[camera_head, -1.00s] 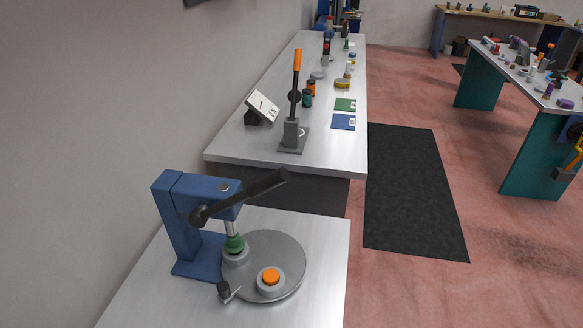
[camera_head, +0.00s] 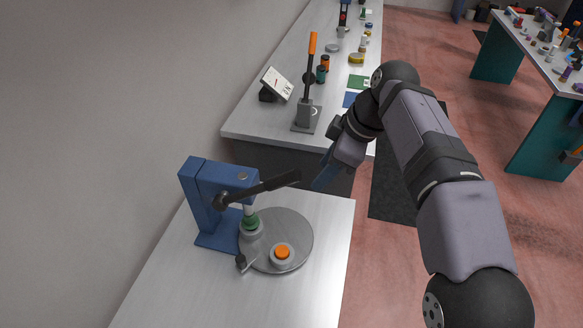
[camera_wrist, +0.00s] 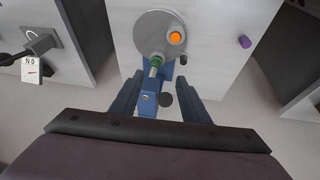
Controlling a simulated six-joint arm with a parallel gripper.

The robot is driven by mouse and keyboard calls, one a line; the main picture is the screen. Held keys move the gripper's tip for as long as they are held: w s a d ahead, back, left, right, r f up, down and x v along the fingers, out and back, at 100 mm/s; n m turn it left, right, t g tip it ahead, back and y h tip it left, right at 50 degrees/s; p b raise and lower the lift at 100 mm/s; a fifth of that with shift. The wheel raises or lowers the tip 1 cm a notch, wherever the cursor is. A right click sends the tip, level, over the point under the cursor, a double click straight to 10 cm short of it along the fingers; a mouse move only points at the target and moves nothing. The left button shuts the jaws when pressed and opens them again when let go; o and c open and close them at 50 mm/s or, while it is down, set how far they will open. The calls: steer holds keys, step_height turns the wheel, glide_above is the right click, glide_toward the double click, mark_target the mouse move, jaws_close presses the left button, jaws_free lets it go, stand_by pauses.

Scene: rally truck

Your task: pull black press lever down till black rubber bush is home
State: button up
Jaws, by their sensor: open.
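The blue press (camera_head: 205,205) stands at the left of the near bench, with its black lever (camera_head: 268,186) reaching right and slightly upward. Under its ram a green piece (camera_head: 250,222) sits in a grey ring on the round grey turntable (camera_head: 300,225). An orange piece (camera_head: 282,251) sits in a second ring. I cannot make out a black bush. My gripper (camera_head: 322,181) is open and empty, just right of the lever's free end in the head view. In the wrist view the press (camera_wrist: 149,104) and green piece (camera_wrist: 156,61) appear between and beyond the fingers.
A small black-knobbed part (camera_head: 241,262) is at the turntable's front edge. A second bench (camera_head: 270,125) behind holds an orange-handled lever press (camera_head: 308,95) and a tilted dial display (camera_head: 277,83). A purple item (camera_wrist: 245,42) shows in the wrist view. The near bench's front is clear.

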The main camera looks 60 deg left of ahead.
mark_target(285, 181)
steer(key=s+a+n, duration=0.1)
steer(key=s+a+r, duration=0.1)
steer(key=s, duration=0.1)
steer(key=s+a+n, duration=0.1)
steer(key=s, duration=0.1)
steer(key=shift+s+a+r+n+g+p, duration=0.1)
steer(key=shift+s+r+n+g+p, duration=0.1)
steer(key=shift+r+n+g+p, duration=0.15)
steer(key=shift+p+x, duration=0.75)
steer(key=shift+x, duration=2.95)
steer(key=shift+w+f, duration=0.1)
jaws_close()
